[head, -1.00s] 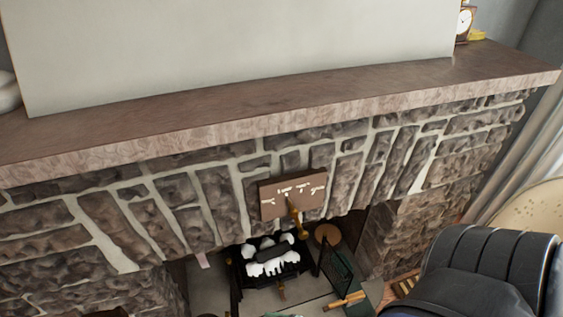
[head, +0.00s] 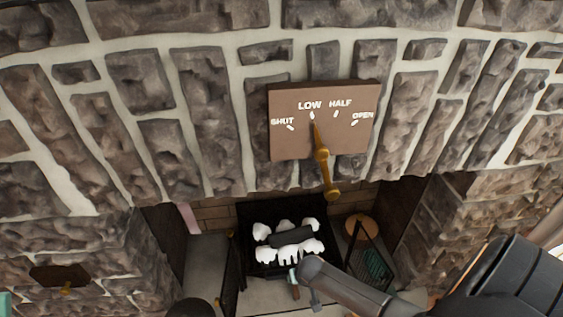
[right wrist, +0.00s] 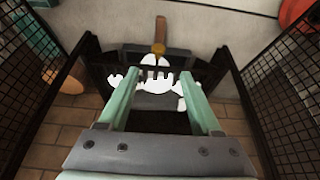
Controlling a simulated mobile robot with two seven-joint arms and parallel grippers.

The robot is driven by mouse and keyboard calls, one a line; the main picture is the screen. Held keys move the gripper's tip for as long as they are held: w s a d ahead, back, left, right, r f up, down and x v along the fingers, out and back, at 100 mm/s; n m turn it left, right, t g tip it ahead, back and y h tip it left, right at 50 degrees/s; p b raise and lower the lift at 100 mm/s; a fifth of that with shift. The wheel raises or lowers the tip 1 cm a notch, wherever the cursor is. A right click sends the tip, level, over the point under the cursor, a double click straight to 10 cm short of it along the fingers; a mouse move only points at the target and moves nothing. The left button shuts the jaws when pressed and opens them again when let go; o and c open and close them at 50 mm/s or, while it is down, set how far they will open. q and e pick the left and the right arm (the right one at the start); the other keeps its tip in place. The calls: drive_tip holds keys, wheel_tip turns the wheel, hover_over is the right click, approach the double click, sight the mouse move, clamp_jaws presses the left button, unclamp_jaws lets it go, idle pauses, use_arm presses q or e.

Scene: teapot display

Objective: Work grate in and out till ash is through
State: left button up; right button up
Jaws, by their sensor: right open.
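The black grate (head: 277,212) stands in the fireplace, with white ash lumps (head: 291,250) and a dark log (head: 292,237) on it. A short brown-and-brass handle (head: 295,292) sticks out at its front. In the right wrist view the handle (right wrist: 160,34) shows beyond my fingertips, near the top. My right gripper (right wrist: 158,77) is open over the grate, its green fingers apart. White ash (right wrist: 155,73) shows between and beyond them, and nothing is held. In the head view my right arm hides part of the hearth. My left gripper is not clearly seen.
Black mesh screen panels stand on the left (head: 231,280) and right (head: 370,258) of the grate. A damper plate (head: 290,140) above has its brass lever (head: 324,170) at LOW. A round copper-coloured object (head: 361,227) stands at the back right.

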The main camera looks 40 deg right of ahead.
drive_tip(key=b+x, duration=0.8)
drive_tip(key=x, duration=0.3)
drive_tip(key=shift+d+f, duration=0.1)
drive_tip(key=shift+f, duration=0.05)
drive_tip(key=shift+b+x, duration=0.6)
drive_tip(key=shift+x, duration=0.2)
clamp_jaws()
idle(0.5)
